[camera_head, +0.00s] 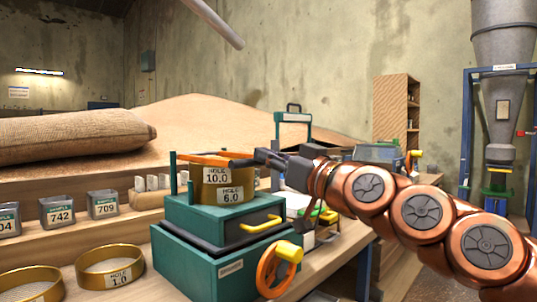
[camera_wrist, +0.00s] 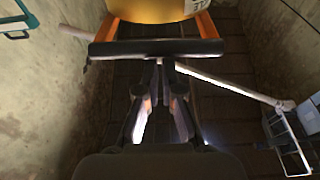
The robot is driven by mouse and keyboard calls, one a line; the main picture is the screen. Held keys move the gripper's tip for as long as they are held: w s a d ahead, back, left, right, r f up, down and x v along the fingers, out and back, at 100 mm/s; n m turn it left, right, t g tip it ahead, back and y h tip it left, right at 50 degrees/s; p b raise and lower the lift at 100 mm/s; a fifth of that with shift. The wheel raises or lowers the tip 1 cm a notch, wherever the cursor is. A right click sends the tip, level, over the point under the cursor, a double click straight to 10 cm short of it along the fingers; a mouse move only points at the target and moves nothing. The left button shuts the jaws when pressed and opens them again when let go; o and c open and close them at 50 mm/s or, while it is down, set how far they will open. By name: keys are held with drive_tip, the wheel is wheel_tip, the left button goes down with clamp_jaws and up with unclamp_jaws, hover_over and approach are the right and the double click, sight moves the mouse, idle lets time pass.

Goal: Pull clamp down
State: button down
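The clamp is an orange frame (camera_head: 200,158) with a dark crossbar, lying across the top of a brass sieve stack (camera_head: 222,185) labelled 10.0 and 6.0. The stack sits on a teal shaker machine (camera_head: 185,240). In the wrist view the clamp's black crossbar (camera_wrist: 155,48) runs sideways between orange side arms, with the brass sieve beyond. My gripper (camera_head: 262,157) is at the clamp's right end in the head view. In the wrist view, my gripper's fingers (camera_wrist: 160,68) converge close together at the bar's near edge and look shut. Whether they touch the bar is unclear.
The shaker has a yellow handle (camera_head: 261,225) and an orange handwheel (camera_head: 277,270) on its front. Loose brass sieves (camera_head: 110,267) and sample tins (camera_head: 103,204) stand to the left. A sack (camera_head: 75,136) lies behind. A teal-framed device (camera_head: 292,118) stands behind my gripper.

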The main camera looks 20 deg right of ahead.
drive_tip(key=shift+w+a+f+g, duration=0.2)
drive_tip(key=shift+a+f, duration=0.15)
drive_tip(key=shift+f, duration=0.2)
drive_tip(key=shift+w+a+f+g, duration=0.1)
drive_tip(key=shift+a+f+g, duration=0.15)
drive_tip(key=shift+f, duration=0.3)
wheel_tip(320, 180, up, 12)
drive_tip(key=d, duration=0.1)
drive_tip(key=shift+s+t, duration=0.3)
drive_tip(key=shift+t, duration=0.15)
drive_tip(key=shift+d+r, duration=0.1)
